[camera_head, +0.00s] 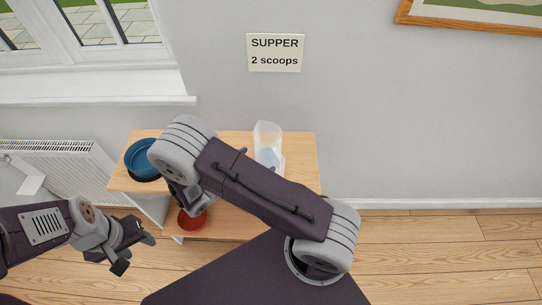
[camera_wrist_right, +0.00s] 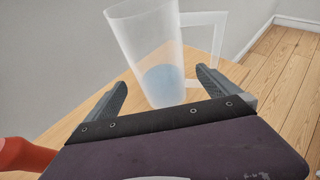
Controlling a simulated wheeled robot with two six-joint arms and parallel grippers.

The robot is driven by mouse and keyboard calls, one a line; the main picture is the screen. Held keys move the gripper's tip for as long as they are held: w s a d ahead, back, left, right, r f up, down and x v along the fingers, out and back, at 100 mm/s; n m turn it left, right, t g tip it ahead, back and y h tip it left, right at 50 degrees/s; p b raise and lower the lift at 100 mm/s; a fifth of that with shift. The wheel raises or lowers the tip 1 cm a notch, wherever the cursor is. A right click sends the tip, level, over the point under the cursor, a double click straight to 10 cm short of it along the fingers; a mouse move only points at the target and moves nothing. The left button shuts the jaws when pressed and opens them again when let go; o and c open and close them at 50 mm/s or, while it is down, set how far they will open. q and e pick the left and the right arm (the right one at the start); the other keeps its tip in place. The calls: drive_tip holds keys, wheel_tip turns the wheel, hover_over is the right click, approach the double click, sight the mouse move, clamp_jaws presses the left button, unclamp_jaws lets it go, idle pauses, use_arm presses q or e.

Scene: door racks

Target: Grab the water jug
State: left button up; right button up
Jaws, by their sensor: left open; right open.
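The water jug (camera_head: 268,140) is a clear, frosted container standing upright on a wooden shelf unit against the wall. My right arm hides its lower part in the head view. In the right wrist view the jug (camera_wrist_right: 147,45) has a pale square handle on its right and a bluish patch low in its body. My right gripper (camera_wrist_right: 162,90) is open, its fingers to the left and right of the jug's lower part; I cannot tell whether they touch it. In the head view the right gripper is mostly hidden behind its arm. My left gripper (camera_head: 137,252) is open and empty at the lower left.
A blue bowl (camera_head: 141,160) sits on the left of the wooden top (camera_head: 303,165). A red bowl (camera_head: 193,219) sits on a lower level; a red object (camera_wrist_right: 25,155) shows in the wrist view. A radiator (camera_head: 60,170) is at left. Floor (camera_head: 440,250) at right is clear.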

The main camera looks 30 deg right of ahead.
drive_tip(key=shift+x, duration=0.8)
drive_tip(key=p+x, duration=0.1)
drive_tip(key=x, duration=0.3)
drive_tip(key=shift+w+d, duration=0.1)
drive_tip(key=shift+d, duration=0.2)
drive_tip(key=shift+w+d+f, duration=0.15)
drive_tip(key=shift+w+d, duration=0.05)
drive_tip(key=shift+d, duration=0.1)
drive_tip(key=shift+s+a, duration=0.1)
drive_tip(key=c, duration=1.9)
